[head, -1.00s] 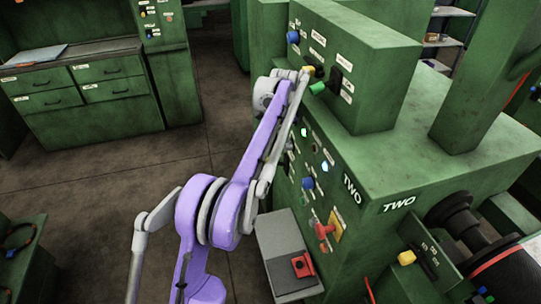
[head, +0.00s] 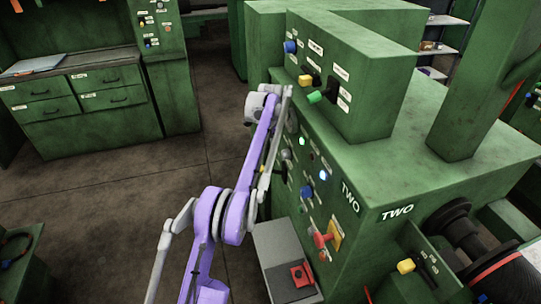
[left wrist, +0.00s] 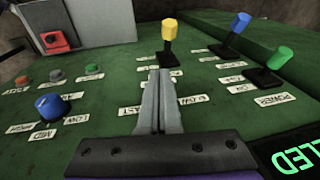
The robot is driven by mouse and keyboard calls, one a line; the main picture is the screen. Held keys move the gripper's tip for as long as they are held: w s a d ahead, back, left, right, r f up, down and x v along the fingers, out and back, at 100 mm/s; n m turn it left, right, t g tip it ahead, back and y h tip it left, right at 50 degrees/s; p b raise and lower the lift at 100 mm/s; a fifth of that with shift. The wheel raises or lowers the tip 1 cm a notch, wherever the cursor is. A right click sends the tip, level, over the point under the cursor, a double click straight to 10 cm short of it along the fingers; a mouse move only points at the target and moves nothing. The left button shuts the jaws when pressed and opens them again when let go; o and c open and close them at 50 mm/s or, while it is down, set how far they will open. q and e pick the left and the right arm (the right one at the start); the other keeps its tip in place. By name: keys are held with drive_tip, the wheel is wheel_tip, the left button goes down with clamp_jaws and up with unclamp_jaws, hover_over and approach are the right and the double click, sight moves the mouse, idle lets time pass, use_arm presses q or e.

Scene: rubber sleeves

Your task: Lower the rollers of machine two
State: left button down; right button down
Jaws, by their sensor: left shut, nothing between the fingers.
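The green machine (head: 410,180) marked TWO stands at the right in the head view. My right gripper is out of view.
A blue knob (left wrist: 53,105) and several small buttons sit left of my fingers. A grey box with a red button (head: 301,274) juts out low on the machine. A red switch on a yellow plate (head: 334,236) is above it. Open floor lies at the left.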

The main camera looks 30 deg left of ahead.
use_arm(q)
approach(269, 169)
wheel_tip(269, 169, down, 2)
drive_tip(key=d, duration=0.2)
drive_tip(key=a+f, duration=0.1)
drive_tip(key=w+a+f, duration=0.1)
drive_tip(key=f, duration=0.1)
drive_tip(key=shift+f+b, duration=0.15)
drive_tip(key=shift+b, duration=0.2)
drive_tip(key=shift+a+f, duration=0.2)
drive_tip(key=shift+f, duration=0.15)
